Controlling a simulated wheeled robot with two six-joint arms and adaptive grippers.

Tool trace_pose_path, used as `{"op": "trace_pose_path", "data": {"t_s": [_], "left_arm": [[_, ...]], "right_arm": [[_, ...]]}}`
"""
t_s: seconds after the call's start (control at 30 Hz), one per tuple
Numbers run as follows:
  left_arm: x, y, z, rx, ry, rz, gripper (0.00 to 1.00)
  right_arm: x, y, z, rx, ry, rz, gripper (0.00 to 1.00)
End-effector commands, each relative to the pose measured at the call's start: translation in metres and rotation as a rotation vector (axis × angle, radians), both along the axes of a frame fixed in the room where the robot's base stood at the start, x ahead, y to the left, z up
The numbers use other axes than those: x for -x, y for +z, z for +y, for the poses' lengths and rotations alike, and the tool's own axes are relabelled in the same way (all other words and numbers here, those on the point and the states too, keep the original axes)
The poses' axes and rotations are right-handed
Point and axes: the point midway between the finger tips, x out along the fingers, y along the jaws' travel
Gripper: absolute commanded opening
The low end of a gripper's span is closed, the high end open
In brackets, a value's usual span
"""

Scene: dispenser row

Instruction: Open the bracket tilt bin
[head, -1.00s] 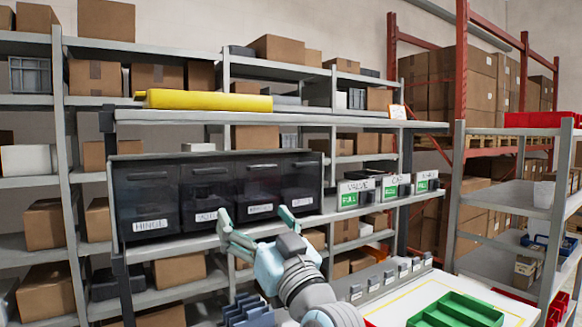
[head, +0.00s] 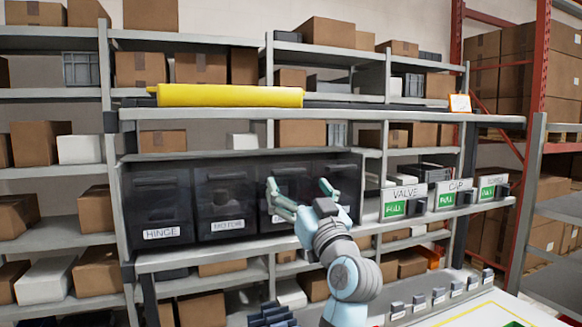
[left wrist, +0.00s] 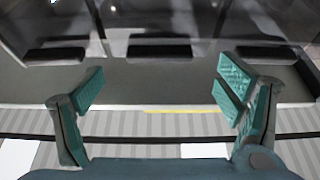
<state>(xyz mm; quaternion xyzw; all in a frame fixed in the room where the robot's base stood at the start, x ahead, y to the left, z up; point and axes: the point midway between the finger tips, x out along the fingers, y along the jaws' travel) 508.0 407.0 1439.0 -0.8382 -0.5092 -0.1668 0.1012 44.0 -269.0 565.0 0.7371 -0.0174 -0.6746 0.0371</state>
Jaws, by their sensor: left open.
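A row of dark see-through tilt bins stands on the shelf in the head view. The leftmost is labelled HINGE (head: 155,208), and the one beside it has a label that looks like MOTOR (head: 224,205). The third bin (head: 264,215) and fourth bin (head: 345,172) are partly hidden by my left gripper, and I cannot read a BRACKET label. All the bins look shut. My left gripper (head: 300,190) is open and empty in front of the third and fourth bins. In the left wrist view, the left gripper (left wrist: 160,92) has its fingers apart below dark handles (left wrist: 160,50).
A yellow roll (head: 230,96) lies on the shelf top above the bins. VALVE (head: 404,200), CAP (head: 455,194) and another labelled dispenser stand to the right. A row of small grey dispensers (head: 438,297) sits lower right. Boxes fill the shelves behind.

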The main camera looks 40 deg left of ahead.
Motion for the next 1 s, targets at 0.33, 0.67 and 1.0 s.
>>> {"op": "trace_pose_path", "data": {"t_s": [0.33,0.67,1.0], "left_arm": [[-0.02,0.02,0.041,0.001,0.002,0.001,0.87],[-0.021,0.019,0.043,0.001,0.001,0.0,0.79],[-0.021,0.019,0.042,0.001,0.001,-0.001,0.24]], "right_arm": [[-0.009,0.018,0.0,-0.001,0.0,-0.017,0.4],[-0.007,0.017,0.001,-0.001,0.0,-0.011,0.4],[-0.006,0.017,0.002,-0.002,0.0,-0.011,0.4]]}}
